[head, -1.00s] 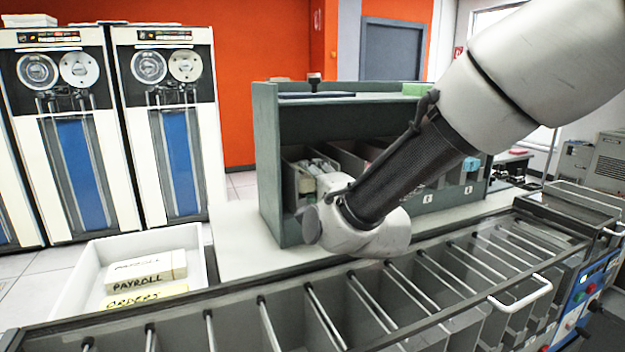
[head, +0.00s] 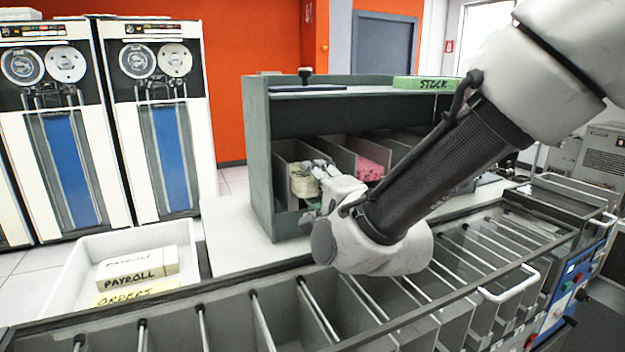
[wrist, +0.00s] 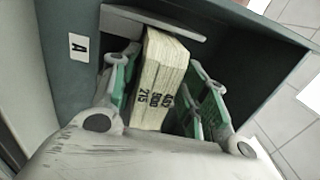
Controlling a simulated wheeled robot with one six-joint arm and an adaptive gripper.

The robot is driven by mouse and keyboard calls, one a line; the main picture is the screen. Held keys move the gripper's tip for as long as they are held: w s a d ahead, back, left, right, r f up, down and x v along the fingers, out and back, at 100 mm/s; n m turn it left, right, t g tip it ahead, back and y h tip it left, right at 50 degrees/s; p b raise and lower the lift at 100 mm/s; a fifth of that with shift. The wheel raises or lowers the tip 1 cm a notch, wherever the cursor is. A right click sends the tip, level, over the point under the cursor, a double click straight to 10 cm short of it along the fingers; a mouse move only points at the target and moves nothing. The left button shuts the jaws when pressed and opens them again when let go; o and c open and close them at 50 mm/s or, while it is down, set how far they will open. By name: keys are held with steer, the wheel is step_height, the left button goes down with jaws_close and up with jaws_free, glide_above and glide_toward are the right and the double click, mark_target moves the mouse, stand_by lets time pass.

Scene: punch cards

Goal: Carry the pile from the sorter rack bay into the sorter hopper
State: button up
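The pile of cream cards (wrist: 160,75) stands in the bay labelled A in the wrist view, with printed numbers on its near edge. In the head view the pile (head: 302,182) is in the leftmost bay of the green-grey sorter rack (head: 260,160). My gripper (wrist: 165,100) is open, with a green-padded finger on each side of the pile. The left finger is close to the pile; a gap shows on the right. In the head view my gripper (head: 320,178) reaches into the bay mouth, its tips partly hidden. I cannot clearly pick out the hopper on the sorter.
A pink pile (head: 372,168) sits in another bay. A green STOCK box (head: 428,83) lies on the rack top. The sorter's row of pockets, with a handle (head: 510,288), spans the front. A white tray (head: 78,262) holds PAYROLL (head: 140,268) and ORDERS boxes at left.

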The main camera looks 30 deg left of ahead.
steer(key=shift+s+d, duration=0.3)
steer(key=shift+d, duration=0.05)
steer(key=shift+r+g+h, duration=0.15)
steer(key=shift+g+h, duration=0.15)
stand_by(0.4)
steer(key=shift+r, duration=0.35)
jaws_close()
